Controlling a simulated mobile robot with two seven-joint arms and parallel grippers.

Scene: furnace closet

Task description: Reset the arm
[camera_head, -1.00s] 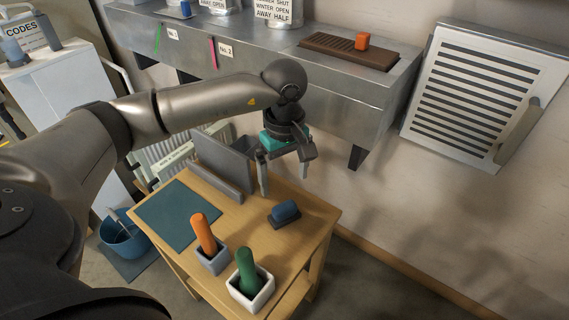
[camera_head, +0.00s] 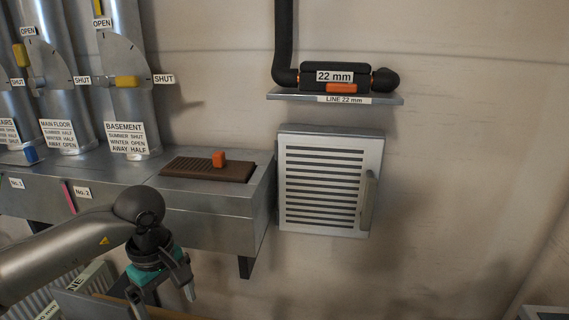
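My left arm comes in from the left, and its gripper (camera_head: 162,299) is low in the head view, in front of the metal duct. Its two fingers are apart with nothing seen between them. The fingertips are near the lower edge of the picture, above a strip of the wooden table (camera_head: 172,313). Most of that table is out of view. My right gripper is not in view.
The metal duct (camera_head: 225,215) carries a brown slotted plate (camera_head: 207,171) with an orange knob (camera_head: 218,159). A louvered grille (camera_head: 322,185) hangs on the wall, below a shelf (camera_head: 385,98) with a black pipe (camera_head: 286,35). Upright ducts with yellow dampers (camera_head: 126,82) stand left.

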